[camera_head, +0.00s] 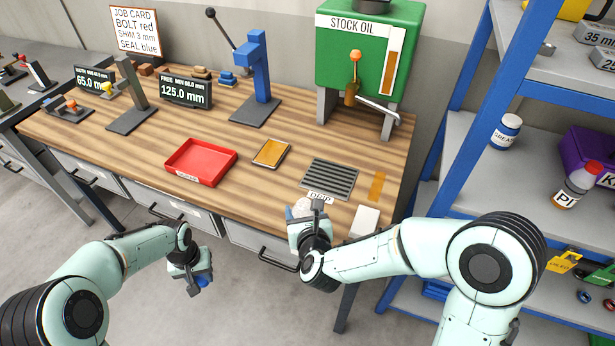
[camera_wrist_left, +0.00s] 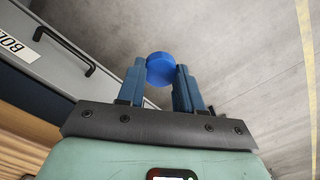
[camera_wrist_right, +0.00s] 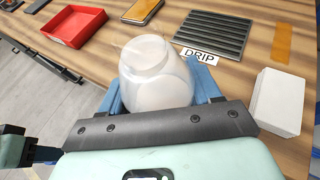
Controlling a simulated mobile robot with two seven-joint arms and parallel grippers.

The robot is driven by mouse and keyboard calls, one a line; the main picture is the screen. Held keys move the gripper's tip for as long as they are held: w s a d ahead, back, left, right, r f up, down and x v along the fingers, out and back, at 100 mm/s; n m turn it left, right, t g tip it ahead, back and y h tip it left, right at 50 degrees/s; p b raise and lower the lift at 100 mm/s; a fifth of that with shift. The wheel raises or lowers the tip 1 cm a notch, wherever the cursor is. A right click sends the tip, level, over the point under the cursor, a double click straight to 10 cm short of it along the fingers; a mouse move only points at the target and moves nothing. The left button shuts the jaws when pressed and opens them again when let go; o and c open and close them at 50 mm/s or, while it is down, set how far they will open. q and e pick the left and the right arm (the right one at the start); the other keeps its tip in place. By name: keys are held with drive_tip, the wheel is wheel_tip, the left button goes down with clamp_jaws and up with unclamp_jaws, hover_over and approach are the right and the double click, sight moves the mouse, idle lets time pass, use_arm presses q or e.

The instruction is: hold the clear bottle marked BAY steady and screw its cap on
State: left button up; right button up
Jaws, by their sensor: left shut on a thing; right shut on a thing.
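My left gripper (camera_head: 200,280) is shut on a blue cap, held in front of the bench over the floor. The blue cap (camera_wrist_left: 160,68) shows between its fingertips in the left wrist view. My right gripper (camera_head: 302,212) is shut on a clear bottle at the bench's front edge, by the DRIP label. The clear bottle (camera_wrist_right: 154,75) looks whitish and see-through between the fingers in the right wrist view. I cannot read any BAY mark on it. Cap and bottle are well apart. The bottle's neck is not clear to see.
Near the bottle are the drip grate (camera_head: 329,178), a white block (camera_head: 364,221) and a yellow strip (camera_head: 377,186). A red tray (camera_head: 201,163) and an orange-topped pad (camera_head: 271,153) lie further left. The green stock oil tank (camera_head: 350,60) stands behind. A blue shelf rack (camera_head: 455,110) bounds the right.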

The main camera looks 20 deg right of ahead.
drive_tip(key=a, duration=0.1)
drive_tip(key=s+a+n+y, duration=0.1)
drive_tip(key=a+n+y, duration=0.1)
drive_tip(key=a, duration=0.1)
drive_tip(key=shift+s+r, duration=0.3)
drive_tip(key=shift+r, duration=0.1)
use_arm(q)
drive_tip(key=w+d+r+n, duration=0.1)
drive_tip(key=w+d+r, duration=0.3)
drive_tip(key=d+r, duration=0.3)
drive_tip(key=w+d+r, duration=0.4)
drive_tip(key=d+r, duration=0.2)
drive_tip(key=r, duration=0.2)
drive_tip(key=s+d+r, duration=0.3)
drive_tip(key=d+r, duration=0.3)
drive_tip(key=r, duration=0.2)
drive_tip(key=s+d+r, duration=0.4)
drive_tip(key=d+r, duration=0.2)
drive_tip(key=r, duration=0.1)
drive_tip(key=shift+r, duration=0.35)
drive_tip(key=shift+f, duration=0.15)
